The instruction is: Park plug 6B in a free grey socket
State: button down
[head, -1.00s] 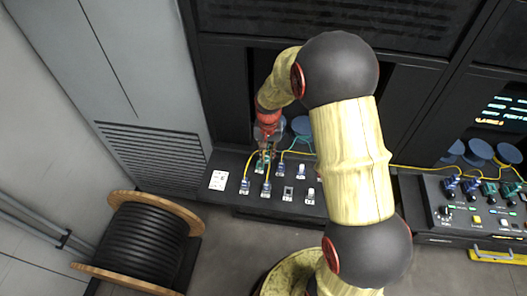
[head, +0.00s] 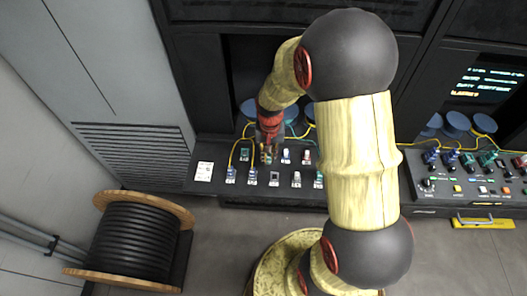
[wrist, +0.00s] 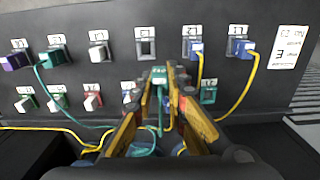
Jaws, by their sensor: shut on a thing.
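My gripper (wrist: 162,98) is shut on a teal plug (wrist: 159,76) with a teal cable, in the wrist view. The plug's label is too small to read surely. It is held over the socket panel, just in front of an empty grey socket (wrist: 145,47). A teal socket (wrist: 208,95) beside the gripper looks empty. In the head view, my gripper (head: 267,157) is above the panel, and the grey socket (head: 274,178) shows just in front of it. The plug is largely hidden there by the gripper.
Blue plugs (wrist: 196,46) with yellow cables sit on one side of the grey socket, a white plug (wrist: 98,51) on the other. More plugs and yellow cables lie near the gripper. A cable spool (head: 133,240) stands on the floor.

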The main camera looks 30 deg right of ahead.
jog(key=shift+s+d+f+b, duration=0.15)
jog(key=shift+s+f+b, duration=0.45)
jog(key=shift+f, duration=0.45)
jog(key=shift+s+d+f+b, duration=0.15)
jog(key=shift+s+f+b, duration=0.25)
jog(key=shift+f+b, duration=0.5)
jog(key=shift+s+d+f+b, duration=0.15)
jog(key=shift+s+f+b, duration=0.35)
jog(key=shift+f, duration=0.7)
jog(key=shift+f, duration=0.5)
jog(key=c, duration=1.7)
grip_release()
jog(key=shift+c, duration=0.2)
notch_tip(320, 180, up, 12)
